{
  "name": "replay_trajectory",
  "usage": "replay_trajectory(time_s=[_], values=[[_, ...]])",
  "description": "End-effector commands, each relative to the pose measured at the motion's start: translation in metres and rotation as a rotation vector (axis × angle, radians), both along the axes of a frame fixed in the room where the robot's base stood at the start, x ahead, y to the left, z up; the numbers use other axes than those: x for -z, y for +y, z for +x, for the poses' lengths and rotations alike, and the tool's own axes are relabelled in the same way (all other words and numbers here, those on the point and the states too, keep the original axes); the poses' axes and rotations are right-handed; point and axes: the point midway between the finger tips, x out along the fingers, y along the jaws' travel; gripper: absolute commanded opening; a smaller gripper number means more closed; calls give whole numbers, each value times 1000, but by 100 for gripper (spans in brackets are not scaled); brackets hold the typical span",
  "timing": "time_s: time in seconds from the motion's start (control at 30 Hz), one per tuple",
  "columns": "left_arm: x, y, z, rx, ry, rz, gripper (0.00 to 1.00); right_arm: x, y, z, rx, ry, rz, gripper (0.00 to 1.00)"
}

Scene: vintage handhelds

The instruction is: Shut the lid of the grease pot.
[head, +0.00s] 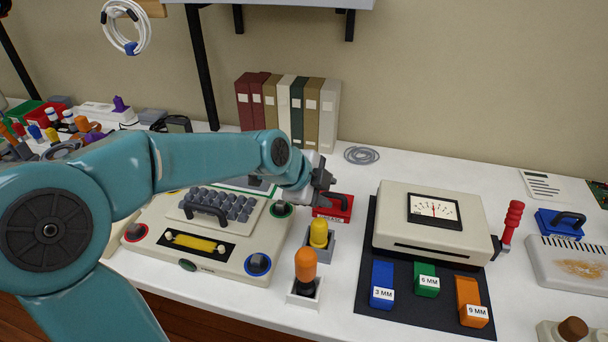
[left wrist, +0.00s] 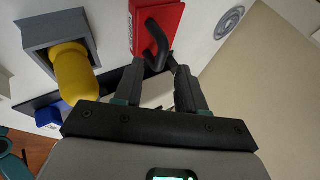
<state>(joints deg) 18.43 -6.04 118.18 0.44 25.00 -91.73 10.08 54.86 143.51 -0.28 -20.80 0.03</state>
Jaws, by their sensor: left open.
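The grease pot (head: 333,209) is a small red box with a white label, standing on the white bench just right of the keyboard machine. A black handle shows on it. In the left wrist view the red pot (left wrist: 165,18) is at the top, with its black handle (left wrist: 156,45) pointing towards my gripper. My left gripper (head: 327,188) is at the pot, partly covering it in the head view. Its jaws (left wrist: 158,69) are open, with the handle's end at the gap between the fingertips. Whether they touch is unclear. The lid's angle is hard to tell. My right gripper is not in view.
A yellow-handled tool (head: 318,233) in a grey holder and an orange-handled one (head: 305,263) stand in front of the pot. The keyboard machine (head: 225,262) is left, a meter box (head: 395,215) right.

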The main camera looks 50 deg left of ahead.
Motion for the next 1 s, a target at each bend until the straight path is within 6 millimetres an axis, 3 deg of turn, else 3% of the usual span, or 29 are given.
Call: replay_trajectory(time_s=[0.3,0.5,0.7,1.0], values=[[-68,5,-55,-3,-6,1,40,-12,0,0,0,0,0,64],[-96,7,-80,-2,-3,2,40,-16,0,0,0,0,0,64],[-107,7,-91,0,0,0,40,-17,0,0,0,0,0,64],[-107,7,-91,0,0,0,40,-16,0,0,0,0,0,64]])
